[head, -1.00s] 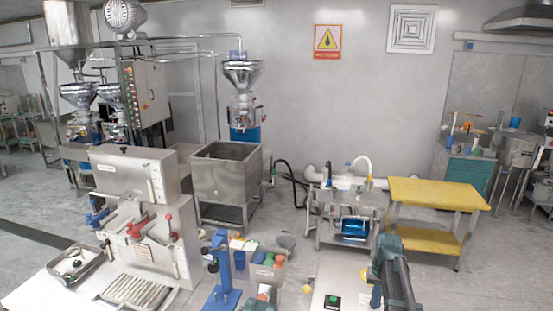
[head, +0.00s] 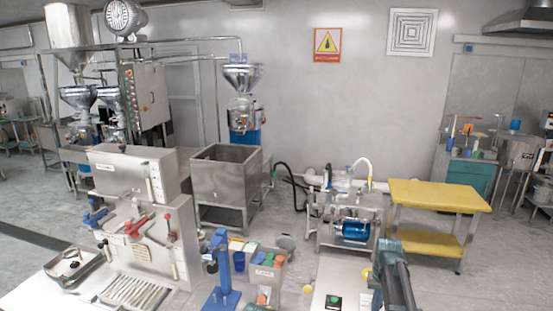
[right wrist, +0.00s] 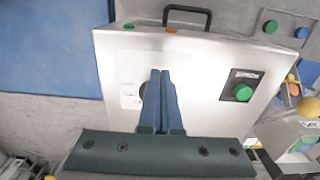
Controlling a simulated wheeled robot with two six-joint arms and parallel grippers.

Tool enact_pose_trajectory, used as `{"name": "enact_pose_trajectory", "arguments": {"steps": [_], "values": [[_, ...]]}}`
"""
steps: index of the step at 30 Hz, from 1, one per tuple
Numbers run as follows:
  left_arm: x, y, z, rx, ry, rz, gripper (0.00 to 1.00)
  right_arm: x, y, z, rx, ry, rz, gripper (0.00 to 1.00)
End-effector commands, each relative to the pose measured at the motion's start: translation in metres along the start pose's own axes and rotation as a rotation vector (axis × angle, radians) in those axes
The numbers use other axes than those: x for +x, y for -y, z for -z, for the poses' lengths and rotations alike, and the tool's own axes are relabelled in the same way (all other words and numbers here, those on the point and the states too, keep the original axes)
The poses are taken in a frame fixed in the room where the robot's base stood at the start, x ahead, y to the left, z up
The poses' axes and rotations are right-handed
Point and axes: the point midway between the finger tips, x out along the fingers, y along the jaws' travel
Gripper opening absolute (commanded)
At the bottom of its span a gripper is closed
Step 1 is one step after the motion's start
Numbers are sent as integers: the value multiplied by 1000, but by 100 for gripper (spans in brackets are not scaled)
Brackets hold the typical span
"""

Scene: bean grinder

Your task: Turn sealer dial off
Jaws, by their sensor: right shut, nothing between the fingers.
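The sealer appears to be the silver metal box (right wrist: 200,65) in the right wrist view, with a black handle on its far edge. Its top also shows at the bottom of the head view (head: 328,272). A dark round dial (right wrist: 142,91) on a white label panel is mostly hidden behind my fingers. My right gripper (right wrist: 160,72) is shut and empty, its fingers over the panel beside the dial; I cannot tell whether they touch it. My left gripper is not clearly visible.
A green button (right wrist: 243,92) on a black plate sits right of the dial. A blue press stand (head: 220,275) and a box of coloured items (head: 264,268) stand left of the sealer. A yellow table (head: 435,193) stands farther back.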

Motion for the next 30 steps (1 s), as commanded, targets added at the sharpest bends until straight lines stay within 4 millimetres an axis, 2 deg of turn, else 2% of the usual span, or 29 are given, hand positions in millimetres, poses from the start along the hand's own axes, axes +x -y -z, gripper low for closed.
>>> {"name": "enact_pose_trajectory", "arguments": {"steps": [30], "values": [[0,0,0,0,0,0,0,0,-10,4,1,-4,-1,0]]}}
